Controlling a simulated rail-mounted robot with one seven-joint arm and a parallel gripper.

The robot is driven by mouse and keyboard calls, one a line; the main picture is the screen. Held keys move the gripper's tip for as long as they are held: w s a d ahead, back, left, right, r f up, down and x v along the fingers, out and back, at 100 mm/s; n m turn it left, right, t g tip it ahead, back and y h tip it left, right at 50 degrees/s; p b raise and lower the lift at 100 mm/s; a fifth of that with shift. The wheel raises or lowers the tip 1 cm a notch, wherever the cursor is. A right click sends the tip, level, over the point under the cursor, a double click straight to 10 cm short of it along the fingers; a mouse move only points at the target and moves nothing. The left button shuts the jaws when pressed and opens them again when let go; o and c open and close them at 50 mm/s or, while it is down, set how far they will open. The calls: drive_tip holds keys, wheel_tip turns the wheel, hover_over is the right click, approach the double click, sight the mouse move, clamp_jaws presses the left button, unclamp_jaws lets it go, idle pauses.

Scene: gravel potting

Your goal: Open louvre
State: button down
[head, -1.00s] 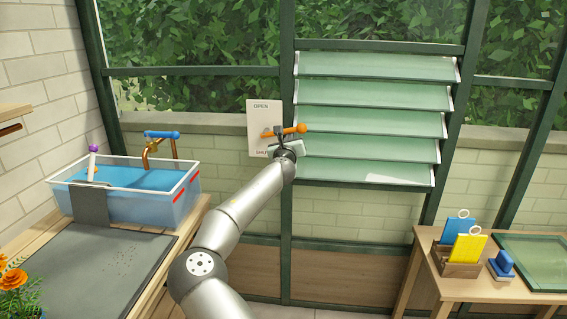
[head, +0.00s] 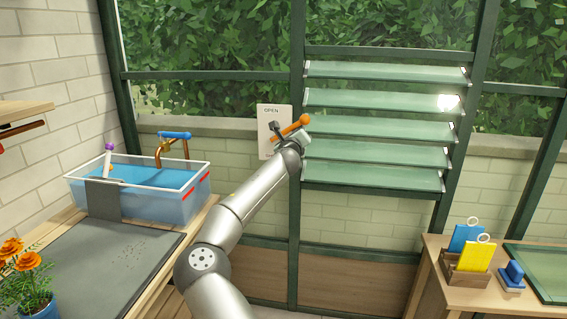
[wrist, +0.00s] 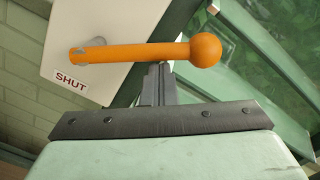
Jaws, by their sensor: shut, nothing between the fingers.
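The louvre (head: 375,127) is a stack of several green glass slats in a frame on the back wall. Its slats are tilted with gaps between them, and leaves show through the upper gaps. The orange lever (head: 294,125) with a ball end sits on a white plate (head: 266,147) marked OPEN at the top; it points up and to the right. In the wrist view the lever (wrist: 140,53) crosses above my gripper (wrist: 158,84), and the SHUT label shows at lower left. My gripper is shut and empty, its fingertips just under the lever near the ball, seemingly touching it.
A blue water tub (head: 150,190) with a tap (head: 170,145) stands at left beside a grey mat (head: 95,260). A right-hand table (head: 480,290) holds blue and yellow cards. The floor between the tables is partly hidden by my arm.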

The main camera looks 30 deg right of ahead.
drive_tip(key=s+a+f+b, duration=0.1)
drive_tip(key=s+a+b, duration=0.1)
drive_tip(key=s, duration=0.3)
drive_tip(key=s+a+f+b, duration=0.2)
drive_tip(key=s+b, duration=0.2)
drive_tip(key=s, duration=0.1)
drive_tip(key=shift+a+f, duration=0.25)
drive_tip(key=shift+a, duration=0.15)
idle(0.4)
